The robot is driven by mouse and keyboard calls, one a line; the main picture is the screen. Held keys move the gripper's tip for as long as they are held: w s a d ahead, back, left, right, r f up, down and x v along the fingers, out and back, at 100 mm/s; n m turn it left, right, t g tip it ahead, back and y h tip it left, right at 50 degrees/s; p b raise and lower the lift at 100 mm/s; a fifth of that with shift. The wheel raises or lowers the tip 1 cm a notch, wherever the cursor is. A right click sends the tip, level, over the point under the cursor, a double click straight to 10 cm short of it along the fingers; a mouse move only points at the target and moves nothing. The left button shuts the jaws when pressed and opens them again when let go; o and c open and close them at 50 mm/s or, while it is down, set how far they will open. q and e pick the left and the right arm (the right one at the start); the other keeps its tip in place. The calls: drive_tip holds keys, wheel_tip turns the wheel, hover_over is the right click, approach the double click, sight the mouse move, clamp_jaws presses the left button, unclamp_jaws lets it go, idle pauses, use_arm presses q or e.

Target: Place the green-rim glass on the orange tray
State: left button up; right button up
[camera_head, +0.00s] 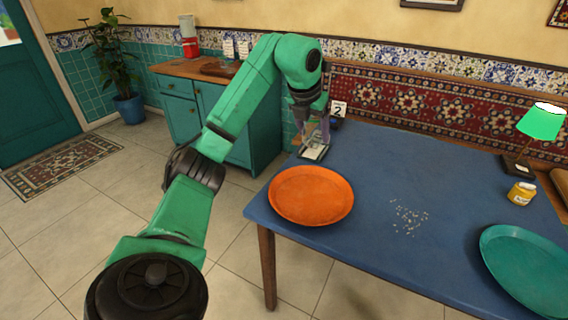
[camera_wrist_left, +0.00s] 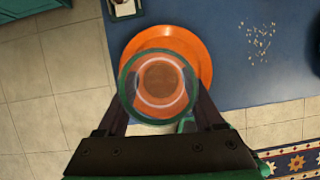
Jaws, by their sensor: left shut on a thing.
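The green-rim glass (camera_wrist_left: 158,86) is between the fingers of my left gripper (camera_wrist_left: 160,112) in the left wrist view, seen from above through its round rim. My left gripper is shut on it. The orange tray (camera_wrist_left: 203,48) shows behind and through the glass in that view. In the head view the orange tray (camera_head: 311,196) lies empty at the left front corner of the blue table. My left gripper (camera_head: 317,128) is above the table there, behind the tray in the picture; the glass is small and hard to make out. My right gripper is not in view.
The blue table (camera_head: 390,165) has pale crumbs (camera_head: 410,217) in the middle. A teal tray (camera_head: 530,265), a yellow jar (camera_head: 521,193) and a green-shaded lamp (camera_head: 541,122) are at the right.

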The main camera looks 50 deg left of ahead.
use_arm(q)
drive_tip(key=b, duration=0.2)
hover_over(312, 193)
drive_tip(key=s, duration=0.1)
wheel_tip(312, 193, down, 9)
drive_tip(key=f, duration=0.7)
drive_tip(key=f+b, duration=0.1)
drive_tip(key=f, duration=0.2)
drive_tip(key=shift+s+d+f, duration=0.15)
drive_tip(key=shift+s+d, duration=0.15)
drive_tip(key=shift+a, duration=0.1)
drive_tip(key=shift+f, duration=0.2)
drive_tip(key=o, duration=1.3)
drive_tip(key=shift+c, duration=0.2)
drive_tip(key=shift+o, duration=0.9)
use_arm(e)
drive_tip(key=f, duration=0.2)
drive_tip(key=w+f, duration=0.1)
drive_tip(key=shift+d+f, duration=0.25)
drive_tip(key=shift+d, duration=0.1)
use_arm(q)
drive_tip(key=shift+r, duration=0.1)
